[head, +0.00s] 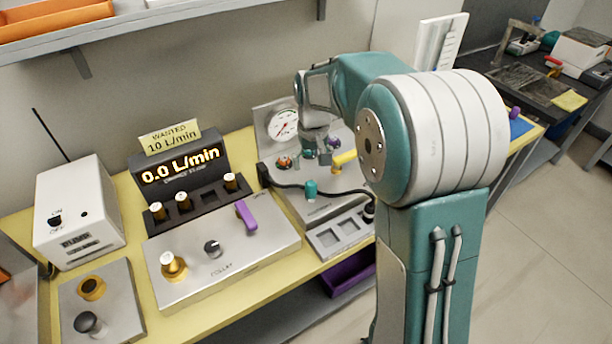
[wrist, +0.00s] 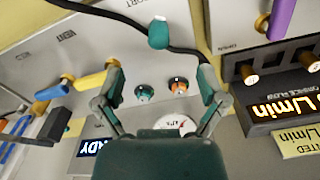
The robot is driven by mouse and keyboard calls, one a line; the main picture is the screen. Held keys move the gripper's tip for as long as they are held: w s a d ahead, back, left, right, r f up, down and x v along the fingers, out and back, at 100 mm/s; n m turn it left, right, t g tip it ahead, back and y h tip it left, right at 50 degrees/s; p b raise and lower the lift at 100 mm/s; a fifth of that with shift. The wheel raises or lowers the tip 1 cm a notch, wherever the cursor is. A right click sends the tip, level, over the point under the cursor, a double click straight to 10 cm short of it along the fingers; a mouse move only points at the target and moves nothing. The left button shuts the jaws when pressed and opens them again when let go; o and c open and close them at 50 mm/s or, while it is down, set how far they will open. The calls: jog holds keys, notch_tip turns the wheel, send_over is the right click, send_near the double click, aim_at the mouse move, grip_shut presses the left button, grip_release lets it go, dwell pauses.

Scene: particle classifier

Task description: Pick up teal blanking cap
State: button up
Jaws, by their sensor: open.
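The teal blanking cap (head: 310,189) stands on the grey gauge panel in the head view, with a black cable running close by. In the wrist view the cap (wrist: 158,34) is at top centre, beyond my fingertips. My gripper (wrist: 158,64) is open, its two teal fingers spread wide with nothing between them at the tips. In the head view my gripper (head: 318,155) hangs over the back part of the panel, behind the cap and apart from it. Its fingers are partly hard to make out there.
A small teal knob (wrist: 145,93) and an orange knob (wrist: 178,86) show between my fingers. A round gauge (head: 283,125) stands behind. Yellow handles (head: 344,158) lie to the right. The flow display (head: 180,165) and purple lever (head: 246,217) are on the left.

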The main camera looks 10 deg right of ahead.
aim_at(311, 183)
jog(key=shift+w+f, duration=0.45)
jog(key=shift+w, duration=0.15)
jog(key=shift+w+f, duration=0.1)
jog(key=shift+f, duration=0.2)
notch_tip(311, 183, down, 5)
jog(key=shift+r, duration=0.15)
jog(key=f, duration=0.5)
jog(key=shift+w+d+f, duration=0.1)
jog(key=shift+w+f, duration=0.1)
jog(key=shift+f, duration=0.1)
jog(key=c, duration=1.1)
